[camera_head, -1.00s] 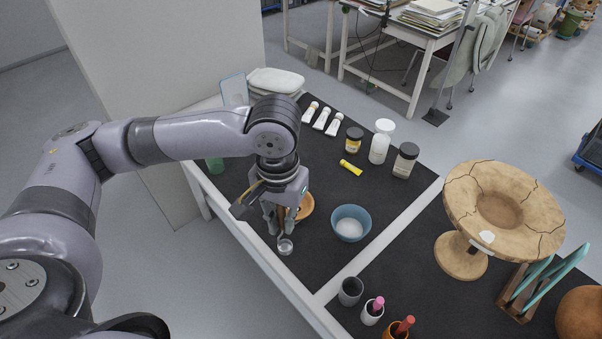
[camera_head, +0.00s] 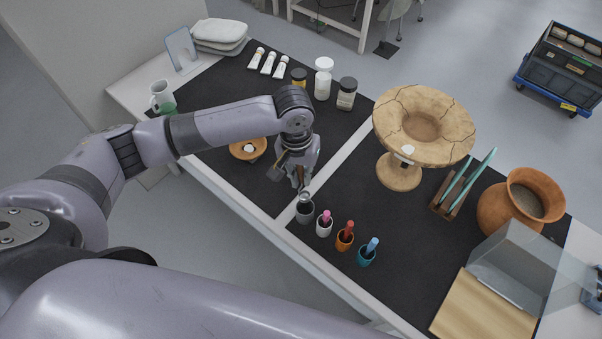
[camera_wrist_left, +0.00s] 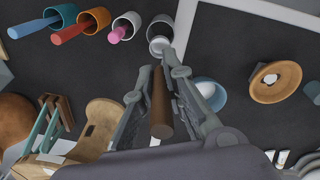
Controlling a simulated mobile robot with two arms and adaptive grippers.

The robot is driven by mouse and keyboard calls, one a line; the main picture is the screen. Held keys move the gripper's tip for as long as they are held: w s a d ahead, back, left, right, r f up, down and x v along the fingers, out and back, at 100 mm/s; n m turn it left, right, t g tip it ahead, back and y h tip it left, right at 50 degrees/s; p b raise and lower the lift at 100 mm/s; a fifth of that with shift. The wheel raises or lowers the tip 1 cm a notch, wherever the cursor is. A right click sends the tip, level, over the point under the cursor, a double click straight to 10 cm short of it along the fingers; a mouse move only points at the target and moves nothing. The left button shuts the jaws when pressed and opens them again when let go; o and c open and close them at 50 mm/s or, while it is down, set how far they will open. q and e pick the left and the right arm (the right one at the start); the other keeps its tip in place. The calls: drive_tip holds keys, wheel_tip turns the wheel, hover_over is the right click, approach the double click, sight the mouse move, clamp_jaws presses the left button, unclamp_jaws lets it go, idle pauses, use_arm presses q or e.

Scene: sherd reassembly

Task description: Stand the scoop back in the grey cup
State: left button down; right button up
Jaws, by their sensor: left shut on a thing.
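My left gripper (camera_head: 301,182) is shut on the scoop, and its fingers grip the brown handle (camera_wrist_left: 161,105) in the left wrist view. The scoop's metal bowl (camera_wrist_left: 159,45) points down to the grey cup (camera_head: 305,213). My right gripper is not in view.
Beside the grey cup stand a white cup (camera_head: 324,228) with a pink tool, an orange cup (camera_head: 344,241) and a teal cup (camera_head: 366,256). A blue bowl (camera_wrist_left: 221,98) and a wooden dish (camera_head: 241,152) lie nearby. A cracked pedestal bowl (camera_head: 452,143) stands to the right.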

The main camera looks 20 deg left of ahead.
sight(302, 196)
use_arm(q)
drive_tip(key=shift+d+f+b, duration=0.1)
drive_tip(key=shift+f+b, duration=0.2)
drive_tip(key=shift+f, duration=0.15)
drive_tip(key=shift+f+b, duration=0.75)
drive_tip(key=shift+b, duration=0.25)
drive_tip(key=shift+f+b, duration=0.7)
drive_tip(key=shift+b, duration=0.3)
drive_tip(key=shift+f, duration=2.2)
drive_tip(key=shift+f+b, duration=0.45)
drive_tip(key=shift+f, duration=0.6)
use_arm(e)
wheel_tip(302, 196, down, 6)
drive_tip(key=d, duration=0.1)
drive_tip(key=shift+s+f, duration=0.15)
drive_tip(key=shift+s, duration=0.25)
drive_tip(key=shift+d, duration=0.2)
